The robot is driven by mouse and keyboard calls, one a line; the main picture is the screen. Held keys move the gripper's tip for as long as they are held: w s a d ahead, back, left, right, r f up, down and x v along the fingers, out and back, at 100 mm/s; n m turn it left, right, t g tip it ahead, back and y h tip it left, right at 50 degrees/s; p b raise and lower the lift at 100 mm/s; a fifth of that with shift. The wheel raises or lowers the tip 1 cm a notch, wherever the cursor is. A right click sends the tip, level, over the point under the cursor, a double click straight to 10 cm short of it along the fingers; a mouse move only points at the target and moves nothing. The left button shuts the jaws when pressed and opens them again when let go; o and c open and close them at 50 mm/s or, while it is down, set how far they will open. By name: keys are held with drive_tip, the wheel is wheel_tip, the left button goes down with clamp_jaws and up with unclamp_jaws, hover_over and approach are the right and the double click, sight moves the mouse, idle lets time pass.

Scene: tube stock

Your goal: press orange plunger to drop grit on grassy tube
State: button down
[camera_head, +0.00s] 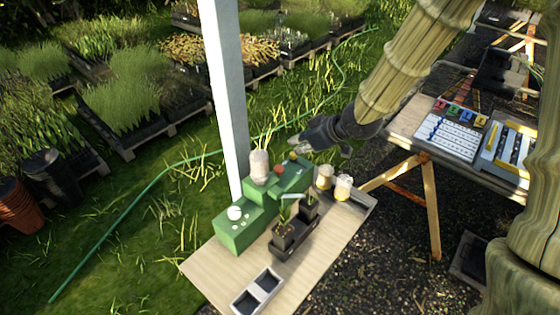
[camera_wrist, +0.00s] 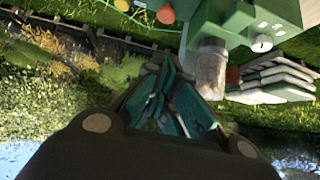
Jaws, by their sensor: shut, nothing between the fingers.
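The orange plunger (camera_head: 278,171) is a round knob on the green dispenser (camera_head: 237,236), between a jar of pale grit (camera_head: 259,167) and a yellow knob (camera_head: 293,156). The orange plunger also shows at the top of the wrist view (camera_wrist: 166,14). My gripper (camera_head: 306,146) is shut and empty, in the air above the dispenser's far right end, apart from the plunger. Its fingers meet in the wrist view (camera_wrist: 166,88). Two dark tubes with plants (camera_head: 283,236) (camera_head: 308,208) stand in a black rack before the dispenser; I cannot tell which is grassy.
A white knob (camera_head: 235,212) sits on the dispenser's lower left block. Two jars (camera_head: 343,187) stand at the bench's right end. A two-cell tray (camera_head: 257,290) is in front. A white post (camera_head: 228,90) rises behind the dispenser. Another bench (camera_head: 408,120) is at right.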

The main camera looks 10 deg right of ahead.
drive_tip(key=p, duration=0.3)
hover_over(276, 167)
drive_tip(key=s, duration=0.2)
drive_tip(key=f, duration=0.4)
drive_tip(key=d+f, duration=0.1)
drive_tip(key=f, duration=0.2)
drive_tip(key=shift+w, duration=0.25)
drive_tip(key=shift+f+p, duration=0.75)
drive_tip(key=shift+f, duration=1.2)
drive_tip(key=shift+f+b, duration=0.8)
drive_tip(key=shift+f, duration=0.15)
drive_tip(key=shift+s, duration=0.1)
wheel_tip(276, 167, up, 5)
drive_tip(key=p, duration=0.3)
drive_tip(key=shift+f, duration=0.15)
drive_tip(key=shift+s+d, duration=0.1)
drive_tip(key=shift+d, duration=0.1)
drive_tip(key=b+v, duration=0.3)
drive_tip(key=v, duration=0.6)
drive_tip(key=shift+b, duration=0.3)
